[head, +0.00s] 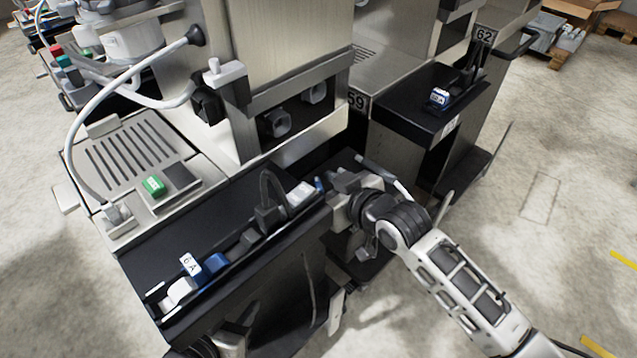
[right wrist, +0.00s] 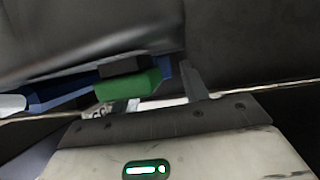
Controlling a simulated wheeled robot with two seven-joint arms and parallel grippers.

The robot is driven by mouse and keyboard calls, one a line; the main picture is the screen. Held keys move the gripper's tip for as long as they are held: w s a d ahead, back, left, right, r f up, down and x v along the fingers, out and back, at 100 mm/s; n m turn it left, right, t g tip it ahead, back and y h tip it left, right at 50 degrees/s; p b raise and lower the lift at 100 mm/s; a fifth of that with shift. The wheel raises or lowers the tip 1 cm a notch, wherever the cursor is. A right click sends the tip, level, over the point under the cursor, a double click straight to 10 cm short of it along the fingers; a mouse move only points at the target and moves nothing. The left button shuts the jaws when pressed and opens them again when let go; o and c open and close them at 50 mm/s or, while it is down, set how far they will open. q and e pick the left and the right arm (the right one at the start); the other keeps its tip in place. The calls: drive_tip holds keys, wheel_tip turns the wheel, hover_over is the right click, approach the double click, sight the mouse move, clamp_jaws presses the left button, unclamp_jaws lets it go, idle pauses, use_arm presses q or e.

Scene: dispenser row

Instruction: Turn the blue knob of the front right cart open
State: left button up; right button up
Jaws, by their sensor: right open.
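The front cart's black tray (head: 222,283) runs along its front. Near its left end is a blue knob (head: 216,264) beside a white tag marked 6A. At its right end a small blue part (head: 318,185) shows, mostly covered by my right gripper (head: 334,184). My right gripper is open, close to that end; contact cannot be told. In the right wrist view, a green block (right wrist: 128,85) and a blue piece (right wrist: 62,92) lie just ahead of the gripper, with more blue behind the green. My left gripper is not visible.
A second cart marked 59 stands behind to the right, with a blue and white part (head: 440,97) on its black shelf (head: 412,112). Open floor (head: 540,200) lies to the right.

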drive_tip(key=shift+x, duration=0.75)
clamp_jaws()
drive_tip(key=shift+n+g+y+b, duration=0.55)
drive_tip(key=shift+n+g+y, duration=0.15)
drive_tip(key=shift+n, duration=0.1)
unclamp_jaws()
